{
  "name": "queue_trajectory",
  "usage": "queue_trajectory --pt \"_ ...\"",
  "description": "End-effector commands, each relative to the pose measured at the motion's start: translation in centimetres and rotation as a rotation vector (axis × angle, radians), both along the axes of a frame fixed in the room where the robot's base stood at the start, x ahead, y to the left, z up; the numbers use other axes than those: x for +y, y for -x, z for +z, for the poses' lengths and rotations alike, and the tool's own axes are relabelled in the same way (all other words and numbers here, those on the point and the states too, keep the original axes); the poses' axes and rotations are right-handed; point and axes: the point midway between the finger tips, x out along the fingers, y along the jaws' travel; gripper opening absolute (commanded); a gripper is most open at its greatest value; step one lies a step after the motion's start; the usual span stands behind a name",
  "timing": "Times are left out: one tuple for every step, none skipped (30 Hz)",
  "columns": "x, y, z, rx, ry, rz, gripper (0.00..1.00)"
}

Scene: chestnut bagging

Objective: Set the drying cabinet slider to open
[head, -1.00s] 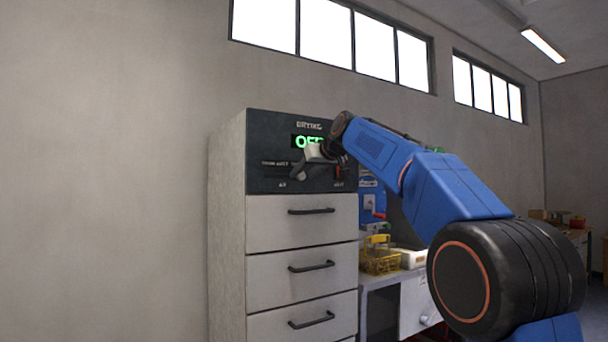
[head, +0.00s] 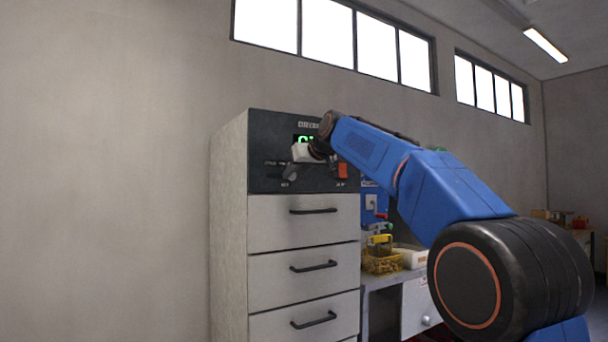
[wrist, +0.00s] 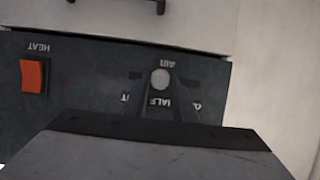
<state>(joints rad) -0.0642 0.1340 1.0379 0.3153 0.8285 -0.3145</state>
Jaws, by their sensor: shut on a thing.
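The drying cabinet's dark control panel (head: 262,125) sits above its drawers. In the wrist view the panel appears upside down. A pale round slider knob (wrist: 160,79) sits along a dark slot, under the AIR label and near the HALF label. The label on the right seems to start with O; the one on the left is mostly covered. My gripper (wrist: 163,100) reaches up to the knob and is shut on it; its fingers are dark and hard to make out. In the head view my gripper (head: 290,173) is at the panel's lower left, and the knob cannot be made out.
An orange HEAT switch (head: 342,170) is on the panel right of my gripper; it also shows in the wrist view (wrist: 34,76). The green display (head: 304,139) is partly hidden by my wrist. Drawers with black handles (head: 312,211) are below.

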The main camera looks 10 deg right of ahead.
Motion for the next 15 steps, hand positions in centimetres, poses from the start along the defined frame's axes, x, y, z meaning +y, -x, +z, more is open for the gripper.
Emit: queue_trajectory --pt "1.2 0.4 0.0 0.0 0.0 0.004 0.0" --pt "1.7 0.5 0.0 0.0 0.001 0.005 0.0" --pt "2.5 0.8 0.0 0.0 0.0 0.004 0.0" --pt "3.0 1.0 0.0 0.0 0.001 0.005 0.0" --pt "3.5 1.1 0.0 0.0 0.001 0.004 0.0" --pt "4.1 1.3 0.0 0.0 0.0 0.004 0.0" --pt "4.6 1.5 0.0 0.0 0.001 0.004 0.0" --pt "4.9 1.6 0.0 0.0 0.0 0.003 0.0" --pt "5.4 1.8 0.0 0.0 0.001 0.004 0.0" --pt "5.7 1.9 0.0 0.0 0.001 0.003 0.0" --pt "5.9 2.0 0.0 0.0 0.0 0.002 0.0" --pt "6.2 2.0 0.0 0.0 0.0 0.002 0.0" --pt "6.3 2.1 0.0 0.0 0.0 0.001 0.0" --pt "6.4 2.1 0.0 0.0 0.0 0.001 0.0" --pt "6.4 2.1 0.0 0.0 0.0 0.001 0.0"
